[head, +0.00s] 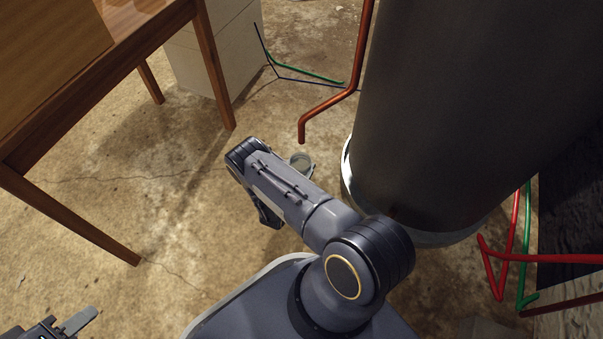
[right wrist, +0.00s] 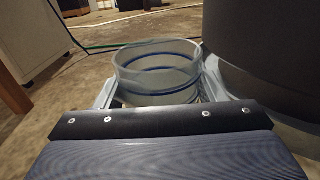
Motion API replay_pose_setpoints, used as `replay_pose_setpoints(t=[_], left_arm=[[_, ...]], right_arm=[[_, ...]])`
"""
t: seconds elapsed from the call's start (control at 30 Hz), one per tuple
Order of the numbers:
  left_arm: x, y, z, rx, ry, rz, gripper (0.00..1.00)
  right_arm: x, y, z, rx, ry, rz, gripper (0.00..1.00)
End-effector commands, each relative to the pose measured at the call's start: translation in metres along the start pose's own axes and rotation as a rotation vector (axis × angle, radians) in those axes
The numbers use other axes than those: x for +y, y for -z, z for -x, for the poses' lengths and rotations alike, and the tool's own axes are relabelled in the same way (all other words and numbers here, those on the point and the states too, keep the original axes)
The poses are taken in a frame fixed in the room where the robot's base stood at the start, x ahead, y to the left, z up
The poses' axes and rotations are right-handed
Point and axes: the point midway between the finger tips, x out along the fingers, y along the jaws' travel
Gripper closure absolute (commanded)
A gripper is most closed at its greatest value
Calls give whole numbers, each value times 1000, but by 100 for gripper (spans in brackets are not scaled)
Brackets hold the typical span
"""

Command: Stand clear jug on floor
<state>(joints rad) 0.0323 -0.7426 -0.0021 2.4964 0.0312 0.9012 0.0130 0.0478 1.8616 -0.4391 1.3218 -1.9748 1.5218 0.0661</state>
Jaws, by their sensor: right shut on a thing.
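The clear jug (right wrist: 157,72) has blue bands and shows in the right wrist view with its open rim up. My right gripper (right wrist: 160,92) is shut on it, with one pale finger at each side. The gripper front hides the jug's base, so I cannot tell whether it touches the floor. In the head view a small part of the jug's rim (head: 301,160) shows past my right forearm, which hides the rest. My left gripper (head: 78,321) is at the bottom left corner, mostly cut off, with one finger showing and nothing seen in it.
A large grey cylindrical tank (head: 445,110) stands close to the right of the jug. A copper pipe (head: 328,109) comes down behind the jug. A wooden table (head: 70,226) stands at the left, with a pale cabinet (head: 215,55) behind it. Bare concrete floor (head: 170,215) lies between the table and my arm.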

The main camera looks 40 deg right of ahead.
Motion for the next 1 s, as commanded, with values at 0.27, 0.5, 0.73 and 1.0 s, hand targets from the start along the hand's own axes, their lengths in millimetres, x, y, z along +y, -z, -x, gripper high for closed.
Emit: replay_pose_setpoints(t=[0.27, 0.5, 0.73, 1.0], left_arm=[[-8, -9, -18, 0, 0, 0, 64], [-7, -8, -16, 0, 0, 0, 64], [-7, -8, -16, 0, 0, 0, 64], [-7, -8, -16, 0, 0, 0, 64]], right_arm=[[-3, 39, -6, 0, 1, 1, 79], [-3, 37, -5, 0, 1, 1, 79], [-3, 40, -5, 0, 1, 1, 26], [-3, 40, -5, 0, 1, 1, 15]])
